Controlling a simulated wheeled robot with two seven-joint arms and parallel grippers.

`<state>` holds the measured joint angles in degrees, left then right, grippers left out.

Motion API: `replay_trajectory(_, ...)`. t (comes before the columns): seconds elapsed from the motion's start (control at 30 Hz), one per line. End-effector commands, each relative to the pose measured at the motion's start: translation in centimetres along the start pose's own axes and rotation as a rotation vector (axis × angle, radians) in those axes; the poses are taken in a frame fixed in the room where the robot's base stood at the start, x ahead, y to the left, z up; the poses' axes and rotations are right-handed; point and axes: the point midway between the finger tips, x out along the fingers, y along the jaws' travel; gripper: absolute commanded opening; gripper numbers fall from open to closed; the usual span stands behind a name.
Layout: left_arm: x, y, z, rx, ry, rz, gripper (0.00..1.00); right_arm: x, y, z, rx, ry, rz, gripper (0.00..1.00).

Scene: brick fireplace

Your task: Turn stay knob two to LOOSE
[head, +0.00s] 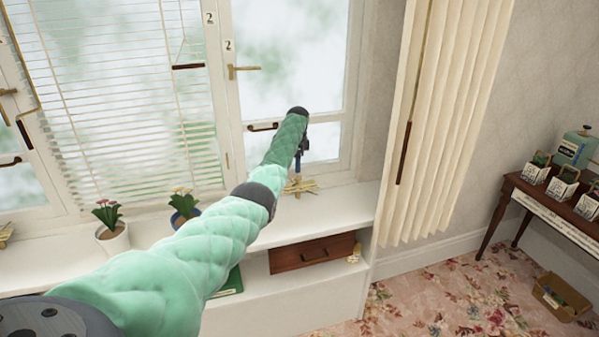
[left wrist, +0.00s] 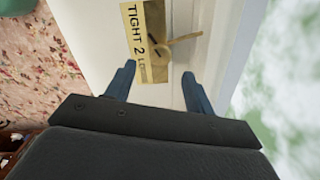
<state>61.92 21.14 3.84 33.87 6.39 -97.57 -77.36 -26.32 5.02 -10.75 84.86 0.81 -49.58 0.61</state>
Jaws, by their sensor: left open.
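My left gripper (head: 298,168) reaches down toward the window sill at the right window panel, its arm covering part of the view. In the left wrist view the gripper (left wrist: 157,84) is open, its two blue fingers apart with nothing held between them. Just ahead of the fingertips is the brass stay knob two (left wrist: 152,48), with a bar running off to the right. It sits by a yellow plate (left wrist: 132,18) reading "TIGHT 2 LO", the rest being hidden. In the head view the brass stay (head: 306,186) lies on the sill below the gripper. My right gripper is not in view.
Potted flowers (head: 112,228) and a blue pot (head: 185,213) stand on the white sill (head: 345,205) to the left. A pleated curtain (head: 440,120) hangs at right. A brown drawer (head: 311,253) is below the sill. A window handle (head: 243,70) is above.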

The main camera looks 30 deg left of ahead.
Motion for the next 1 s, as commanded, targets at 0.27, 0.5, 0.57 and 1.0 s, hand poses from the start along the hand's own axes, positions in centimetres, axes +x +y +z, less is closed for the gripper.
replay_trajectory(0.27,3.8,0.0,0.0,0.000,-0.001,0.002,0.54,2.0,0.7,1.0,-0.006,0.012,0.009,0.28)
replay_trajectory(0.5,5.3,0.1,0.0,0.000,-0.001,0.002,0.54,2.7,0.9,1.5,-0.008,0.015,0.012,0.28)
replay_trajectory(0.57,5.4,0.1,0.0,-0.001,-0.001,0.001,0.54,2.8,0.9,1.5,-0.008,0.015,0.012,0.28)
replay_trajectory(1.0,5.3,0.0,0.0,-0.001,0.000,0.000,0.09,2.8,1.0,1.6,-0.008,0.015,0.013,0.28)
